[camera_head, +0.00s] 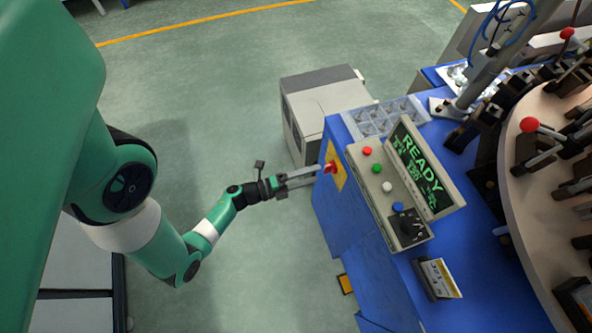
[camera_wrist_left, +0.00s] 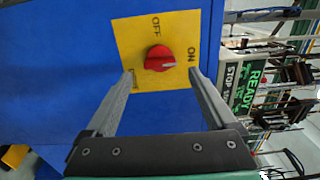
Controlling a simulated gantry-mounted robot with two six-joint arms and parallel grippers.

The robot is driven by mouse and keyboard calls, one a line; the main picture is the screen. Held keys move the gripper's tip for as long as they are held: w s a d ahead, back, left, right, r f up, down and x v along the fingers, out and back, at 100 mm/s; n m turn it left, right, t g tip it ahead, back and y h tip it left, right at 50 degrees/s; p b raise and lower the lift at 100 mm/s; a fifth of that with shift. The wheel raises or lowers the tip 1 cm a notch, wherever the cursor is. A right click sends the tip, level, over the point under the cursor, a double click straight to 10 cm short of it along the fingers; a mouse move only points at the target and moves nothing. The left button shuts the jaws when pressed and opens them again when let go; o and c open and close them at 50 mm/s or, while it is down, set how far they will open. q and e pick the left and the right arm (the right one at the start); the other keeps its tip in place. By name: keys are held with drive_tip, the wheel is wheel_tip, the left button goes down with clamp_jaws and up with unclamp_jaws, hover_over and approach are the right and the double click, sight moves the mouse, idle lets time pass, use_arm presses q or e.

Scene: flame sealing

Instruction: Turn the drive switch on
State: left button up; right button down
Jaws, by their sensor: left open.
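The drive switch is a red rotary knob (camera_wrist_left: 158,58) on a yellow plate (camera_wrist_left: 178,24) on the blue side of the machine. The plate reads OFF at the top and ON at the right; a third label at lower left is partly behind a finger. The knob's pale pointer mark faces right, toward ON. In the head view, the knob (camera_head: 331,167) is on the cabinet's left side. My left gripper (camera_head: 319,173) is open and empty, its fingers pointing at the plate. In the wrist view, its fingertips (camera_wrist_left: 161,74) lie either side of the knob; contact cannot be told.
A control box (camera_head: 381,200) with coloured buttons and a green READY display (camera_head: 422,172) sits on top of the blue cabinet (camera_head: 350,245). A clear parts tray (camera_head: 385,115) and a grey unit (camera_head: 318,100) are behind.

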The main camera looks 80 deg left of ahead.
use_arm(q)
drive_tip(key=s+d+p, duration=0.1)
drive_tip(key=s, duration=0.6)
drive_tip(key=shift+s+d, duration=0.25)
drive_tip(key=shift+d, duration=0.05)
drive_tip(key=shift+a, duration=0.1)
